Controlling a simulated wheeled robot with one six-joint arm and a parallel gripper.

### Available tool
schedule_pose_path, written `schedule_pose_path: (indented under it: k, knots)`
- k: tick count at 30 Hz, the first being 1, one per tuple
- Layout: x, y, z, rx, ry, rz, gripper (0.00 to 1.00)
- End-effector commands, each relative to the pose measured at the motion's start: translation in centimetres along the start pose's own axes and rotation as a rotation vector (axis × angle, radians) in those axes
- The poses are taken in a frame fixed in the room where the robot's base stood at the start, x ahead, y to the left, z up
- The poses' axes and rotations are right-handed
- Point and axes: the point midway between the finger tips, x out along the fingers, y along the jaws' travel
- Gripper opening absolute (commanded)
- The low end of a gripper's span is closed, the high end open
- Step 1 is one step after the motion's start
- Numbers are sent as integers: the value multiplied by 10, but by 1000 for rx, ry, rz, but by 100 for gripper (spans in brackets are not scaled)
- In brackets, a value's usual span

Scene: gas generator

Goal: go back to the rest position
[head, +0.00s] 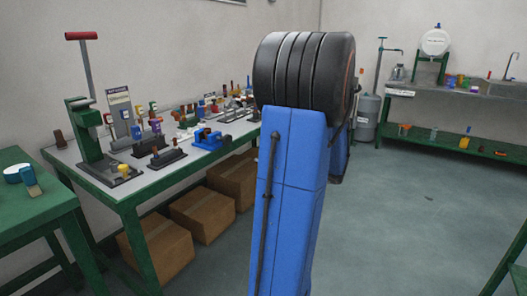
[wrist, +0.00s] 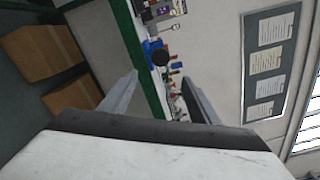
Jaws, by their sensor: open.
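My gripper (wrist: 161,76) shows in the wrist view with its two grey fingers spread apart. Nothing is held between them. Beyond the fingertips, in a picture turned on its side, lies the workbench with small tools and a blue vise (wrist: 152,52); the fingers look clear of them. In the head view my gripper cannot be seen. A blue and black arm part of mine fills the middle of that view and hides what is behind it.
The green-framed workbench (head: 118,190) carries a press (head: 88,130), a blue vise (head: 208,139) and several tools. Cardboard boxes (head: 160,245) lie beneath. A green table (head: 35,225) stands left; a sink bench (head: 455,90) is at the back right.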

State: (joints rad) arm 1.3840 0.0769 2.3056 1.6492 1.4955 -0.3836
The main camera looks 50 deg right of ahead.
Motion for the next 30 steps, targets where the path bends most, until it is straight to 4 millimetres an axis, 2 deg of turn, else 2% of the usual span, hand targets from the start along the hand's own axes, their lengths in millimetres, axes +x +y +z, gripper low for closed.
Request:
schedule_pose_path:
  k: [12,16,20,24,30]
  knots:
    - [1,0,1,0,-1,2,56]
    - [11,8,15,-8,-28,40,56]
    - [36,29,55,-32,-93,143,56]
    - [59,62,110,-79,-182,296,56]
    - [73,111,183,-172,-295,504,56]
